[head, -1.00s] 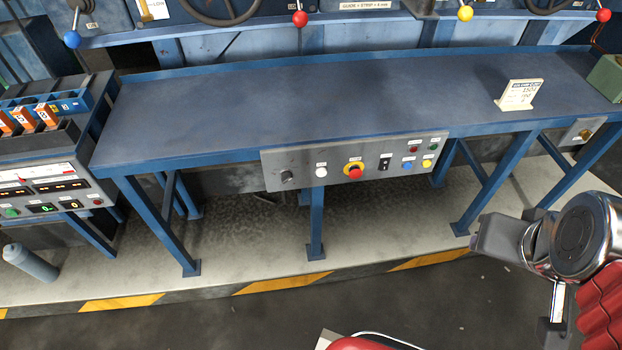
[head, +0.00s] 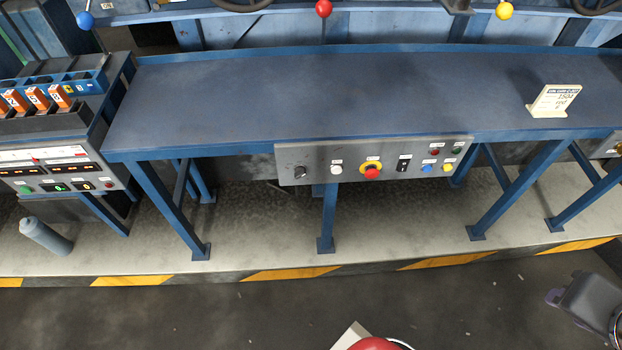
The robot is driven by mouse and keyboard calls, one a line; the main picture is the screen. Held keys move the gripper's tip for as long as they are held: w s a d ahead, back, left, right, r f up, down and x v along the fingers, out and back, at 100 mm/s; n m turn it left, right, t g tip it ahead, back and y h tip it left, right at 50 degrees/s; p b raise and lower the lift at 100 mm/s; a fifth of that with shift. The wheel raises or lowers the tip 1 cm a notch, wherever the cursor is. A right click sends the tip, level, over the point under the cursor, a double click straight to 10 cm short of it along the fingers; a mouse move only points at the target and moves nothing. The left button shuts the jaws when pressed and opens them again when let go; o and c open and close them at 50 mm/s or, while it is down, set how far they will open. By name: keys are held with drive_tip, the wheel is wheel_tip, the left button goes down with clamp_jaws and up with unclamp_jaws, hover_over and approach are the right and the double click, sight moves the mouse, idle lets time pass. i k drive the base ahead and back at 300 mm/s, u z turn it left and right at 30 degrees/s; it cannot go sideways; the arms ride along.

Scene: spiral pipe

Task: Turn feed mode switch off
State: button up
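The grey control panel (head: 320,177) is fixed to the front edge of the blue bench. A grey end part of my arm, which seems to be my gripper (head: 572,303), is at the lower right edge, partly cut off. It is well apart from the panel, and its finger opening is not clear.
The panel also has a red emergency button (head: 372,171) and a white button (head: 336,169). A blue bench (head: 330,95) with slanted legs stands on a raised platform edged with yellow-black stripes (head: 290,274). A grey bottle (head: 45,236) stands at left. Dark floor in front is clear.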

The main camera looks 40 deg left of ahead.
sight(301, 171)
drive_tip(key=z, duration=0.05)
drive_tip(key=k, duration=1.65)
drive_tip(key=u, duration=1.1)
drive_tip(key=i, duration=1)
drive_tip(key=u, duration=0.1)
